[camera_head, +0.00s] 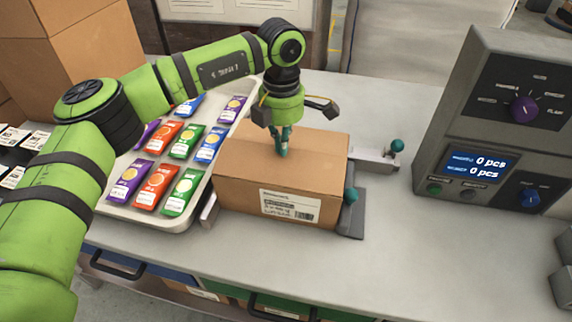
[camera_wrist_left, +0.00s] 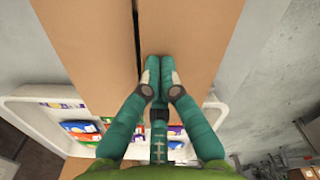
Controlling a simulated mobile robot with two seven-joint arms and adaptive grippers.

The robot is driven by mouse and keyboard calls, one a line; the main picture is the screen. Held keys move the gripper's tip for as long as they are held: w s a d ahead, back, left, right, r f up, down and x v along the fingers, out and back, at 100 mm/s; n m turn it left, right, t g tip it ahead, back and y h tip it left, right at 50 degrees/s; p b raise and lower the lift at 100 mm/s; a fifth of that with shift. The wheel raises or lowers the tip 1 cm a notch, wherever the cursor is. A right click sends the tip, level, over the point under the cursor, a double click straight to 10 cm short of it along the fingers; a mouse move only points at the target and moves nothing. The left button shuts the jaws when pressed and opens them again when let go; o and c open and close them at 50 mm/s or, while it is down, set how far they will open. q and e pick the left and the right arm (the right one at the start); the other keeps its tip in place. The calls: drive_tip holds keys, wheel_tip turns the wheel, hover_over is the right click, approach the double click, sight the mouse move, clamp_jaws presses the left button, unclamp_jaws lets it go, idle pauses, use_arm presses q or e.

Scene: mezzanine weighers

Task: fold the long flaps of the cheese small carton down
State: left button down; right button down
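The brown small carton (camera_head: 285,160) sits on the bench, with a white barcode label (camera_head: 290,205) on its near side. Its top looks nearly flat in the head view. In the left wrist view two long flaps (camera_wrist_left: 90,45) (camera_wrist_left: 190,30) lie side by side with a narrow dark gap between them. My left gripper (camera_head: 283,152) points down at the carton top, its teal fingers drawn together and nothing visible between them. In the left wrist view its fingertips (camera_wrist_left: 158,68) are over one flap beside the gap; contact is unclear. My right gripper is out of view.
A tray (camera_head: 172,222) of coloured packets stands left of the carton. Grey clamps with teal knobs (camera_head: 351,194) (camera_head: 397,145) stand at its right. A weigher console (camera_head: 490,130) reading 0 pcs stands farther right.

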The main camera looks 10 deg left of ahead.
use_arm(q)
drive_tip(key=shift+w+f, duration=0.2)
drive_tip(key=shift+f, duration=0.1)
drive_tip(key=shift+s, duration=0.1)
drive_tip(key=shift+f+b, duration=0.55)
drive_tip(key=shift+f, duration=0.15)
drive_tip(key=shift+r, duration=0.1)
wheel_tip(320, 180, up, 9)
drive_tip(key=p, duration=0.5)
